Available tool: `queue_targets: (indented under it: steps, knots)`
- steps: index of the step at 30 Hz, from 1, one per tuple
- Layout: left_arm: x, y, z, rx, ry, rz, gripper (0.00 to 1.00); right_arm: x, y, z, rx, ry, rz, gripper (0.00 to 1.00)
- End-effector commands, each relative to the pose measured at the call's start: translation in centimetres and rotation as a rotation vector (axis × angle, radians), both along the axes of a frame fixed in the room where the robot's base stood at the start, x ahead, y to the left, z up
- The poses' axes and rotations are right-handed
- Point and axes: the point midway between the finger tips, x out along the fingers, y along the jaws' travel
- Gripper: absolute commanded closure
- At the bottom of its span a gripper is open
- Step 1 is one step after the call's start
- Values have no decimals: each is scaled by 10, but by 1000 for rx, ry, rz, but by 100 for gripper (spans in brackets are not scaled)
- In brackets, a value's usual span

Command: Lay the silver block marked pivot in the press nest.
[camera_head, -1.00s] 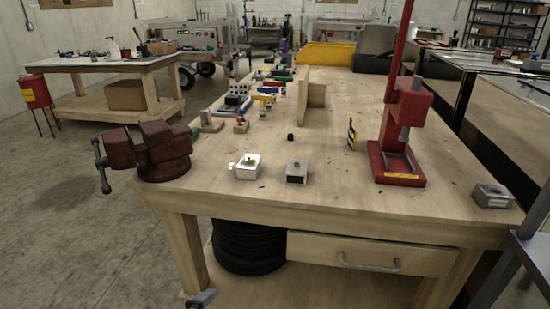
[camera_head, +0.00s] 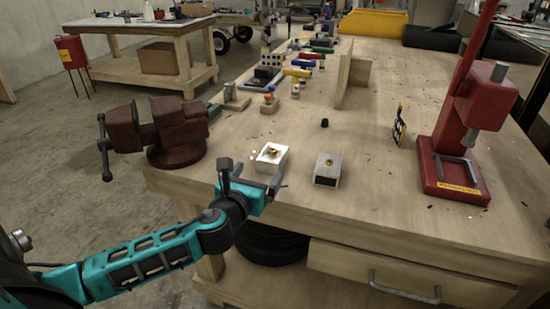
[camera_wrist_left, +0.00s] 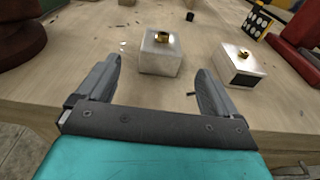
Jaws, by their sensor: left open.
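Two small blocks with brass fittings on top stand near the bench's front edge. One is pale silver-white (camera_head: 268,160); the other is silver-grey with a dark front panel (camera_head: 327,170). No readable "pivot" marking shows on either. My left gripper (camera_head: 251,176) is open and empty at the front edge, just short of the pale block. In the left wrist view the pale block (camera_wrist_left: 160,55) sits just beyond the spread fingertips, and the grey block (camera_wrist_left: 236,66) is right of them. The red press (camera_head: 452,180) stands at right, with a grey U-shaped frame, seemingly the nest (camera_head: 455,168), on its base.
A dark red vise (camera_head: 180,135) is left of the blocks. A small black cylinder (camera_head: 324,123) and a yellow-black card (camera_head: 399,128) stand behind. A wooden upright (camera_head: 354,80) and several tools are farther back. The bench between grey block and press is mostly clear.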

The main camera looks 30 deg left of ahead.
Motion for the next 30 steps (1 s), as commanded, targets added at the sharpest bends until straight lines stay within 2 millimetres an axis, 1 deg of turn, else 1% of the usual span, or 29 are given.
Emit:
queue_targets:
  steps: [1, 3, 6, 13, 18, 21, 25, 30]
  knots:
    - [10, 2, -1, 0, -3, 2, 6, 0, 0, -1, 0, 1, 0, 57]
    - [20, 5, -3, -2, -3, 1, 6, 0, 0, -2, 0, 1, 0, 57]
    - [30, 7, -5, -3, -1, 0, 6, 0, 0, -3, 0, 1, 0, 57]
    - [43, 10, -4, -4, -1, 1, 6, 0, 0, -3, 0, 1, 0, 57]
    - [67, 14, -1, -6, -2, 1, 6, 0, 0, -4, 0, 1, 0, 57]
    - [79, 17, -5, -5, 0, 1, 6, 0, 0, -6, 0, 1, 0, 57]
    - [86, 19, -6, -4, 1, 0, 6, 0, 0, -6, 0, 1, 0, 57]
    - [87, 19, -6, -5, 1, -1, 6, 0, 0, -6, 0, 1, 0, 57]
